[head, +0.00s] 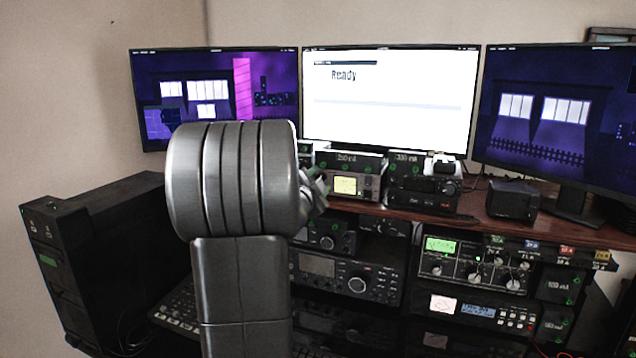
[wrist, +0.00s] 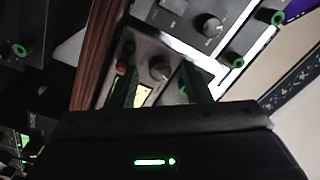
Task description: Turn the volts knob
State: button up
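The small grey unit with a yellow lit display (head: 345,185) stands on the wooden shelf in the head view. In the wrist view its face is tilted, with a round dark knob (wrist: 160,68) and a small red knob (wrist: 121,68). I cannot read a volts label on any knob. My gripper (wrist: 160,82) is open, its two green-dark fingers apart in front of this unit's face, with the round knob showing between and beyond the tips. I cannot tell whether they touch it. In the head view my gripper (head: 318,188) is mostly hidden behind my arm.
A dark radio (head: 425,193) stands right of the unit, and a black speaker box (head: 512,201) farther right. The shelf edge (wrist: 97,50) runs close beside the gripper. Monitors stand behind. More knobbed equipment (head: 475,262) fills the space below the shelf.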

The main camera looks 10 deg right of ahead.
jog(key=v, duration=1.3)
jog(key=shift+s+b, duration=0.35)
jog(key=shift+b, duration=0.05)
jog(key=shift+w+a, duration=0.1)
jog(key=x, duration=1.3)
jog(key=shift+r+p, duration=0.25)
jog(key=shift+p, duration=0.15)
jog(key=shift+w, duration=0.1)
